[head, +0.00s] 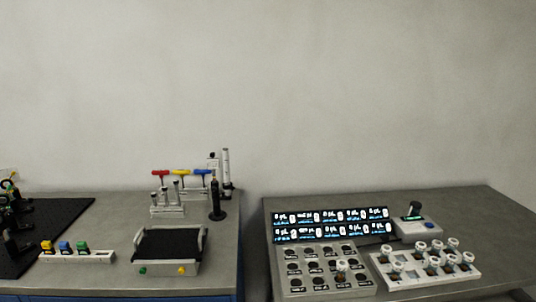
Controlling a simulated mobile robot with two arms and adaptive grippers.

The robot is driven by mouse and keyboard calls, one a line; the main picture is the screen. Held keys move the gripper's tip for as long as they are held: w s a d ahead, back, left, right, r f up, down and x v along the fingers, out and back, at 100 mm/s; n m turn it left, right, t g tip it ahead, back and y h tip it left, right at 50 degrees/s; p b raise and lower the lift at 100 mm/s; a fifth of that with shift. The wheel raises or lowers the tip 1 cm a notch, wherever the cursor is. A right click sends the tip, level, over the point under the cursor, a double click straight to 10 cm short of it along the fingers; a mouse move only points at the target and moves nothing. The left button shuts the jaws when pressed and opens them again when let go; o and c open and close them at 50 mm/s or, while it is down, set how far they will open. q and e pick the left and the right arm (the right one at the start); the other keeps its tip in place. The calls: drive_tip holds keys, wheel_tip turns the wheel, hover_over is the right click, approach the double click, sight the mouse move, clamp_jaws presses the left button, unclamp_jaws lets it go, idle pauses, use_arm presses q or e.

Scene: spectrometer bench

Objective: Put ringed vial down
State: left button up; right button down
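Several vials with pale caps stand in a white rack (408,284) on the right bench. One more vial (341,267) stands in a hole of the grey block with labelled round wells (300,287), near its right side. I cannot tell which vial bears a ring; they are too small in this view. Most other wells of the block look dark and empty. Neither of my grippers can be made out in the head view, so what they hold is not shown.
Lit display panels (331,224) stand behind the block, and a small grey device (418,227) is at their right. A gap separates the benches. The left bench holds a black-topped tray device (168,243), coloured-handle tools (180,171), a small block strip (77,257) and a black board (60,218).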

drive_tip(key=shift+s+r, duration=0.5)
drive_tip(key=shift+s, duration=0.25)
drive_tip(key=shift+w, duration=0.1)
